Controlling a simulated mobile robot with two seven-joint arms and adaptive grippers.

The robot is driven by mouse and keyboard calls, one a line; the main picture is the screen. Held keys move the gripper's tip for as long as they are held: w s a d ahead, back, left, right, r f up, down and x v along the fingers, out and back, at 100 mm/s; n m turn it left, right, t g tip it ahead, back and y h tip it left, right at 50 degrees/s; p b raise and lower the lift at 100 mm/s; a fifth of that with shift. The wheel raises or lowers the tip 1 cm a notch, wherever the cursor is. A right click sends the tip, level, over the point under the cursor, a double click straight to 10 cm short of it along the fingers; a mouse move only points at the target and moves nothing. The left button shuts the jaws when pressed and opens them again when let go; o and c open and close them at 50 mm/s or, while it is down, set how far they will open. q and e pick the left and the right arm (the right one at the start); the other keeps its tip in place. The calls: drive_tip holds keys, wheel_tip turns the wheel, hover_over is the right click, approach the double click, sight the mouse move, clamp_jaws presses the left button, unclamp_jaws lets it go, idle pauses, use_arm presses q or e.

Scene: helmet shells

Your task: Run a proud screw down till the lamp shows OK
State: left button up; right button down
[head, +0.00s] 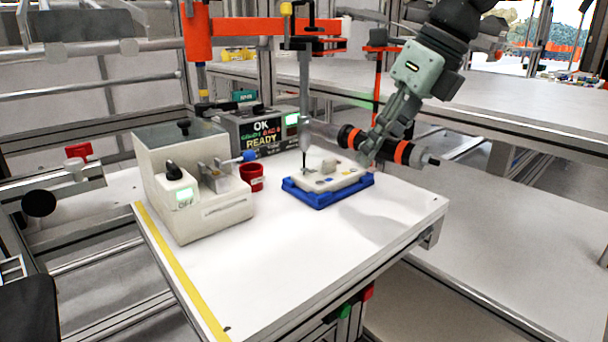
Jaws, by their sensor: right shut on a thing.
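My right gripper (372,152) comes in from the upper right, shut on the black side handle with orange rings (402,152) of the screwdriver. The screwdriver (305,105) hangs upright from an orange arm, its thin bit pointing down over the left part of a pale workpiece (338,178). I cannot tell whether the bit touches a screw. The workpiece has small coloured marks and sits in a blue tray (322,202). A dark control box (266,132) behind shows OK and READY, with a pale green lit panel at its right. My left gripper is not in view.
A cream screw feeder (205,190) with a small green display stands left on the white table (290,265). A red cup (252,178) is beside it. The orange arm (250,27) spans above. The table's front is clear, with yellow tape along its left edge.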

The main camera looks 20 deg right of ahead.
drive_tip(key=shift+s+f+b, duration=0.1)
drive_tip(key=shift+f+b, duration=0.3)
drive_tip(key=shift+f, duration=0.35)
idle(0.4)
drive_tip(key=shift+f+b, duration=0.4)
drive_tip(key=shift+b, duration=0.1)
idle(1.3)
idle(0.5)
wheel_tip(320, 180, up, 5)
drive_tip(key=p, duration=0.4)
drive_tip(key=shift+r, duration=0.2)
drive_tip(key=shift+r+p, duration=0.35)
drive_tip(key=shift+r, duration=0.1)
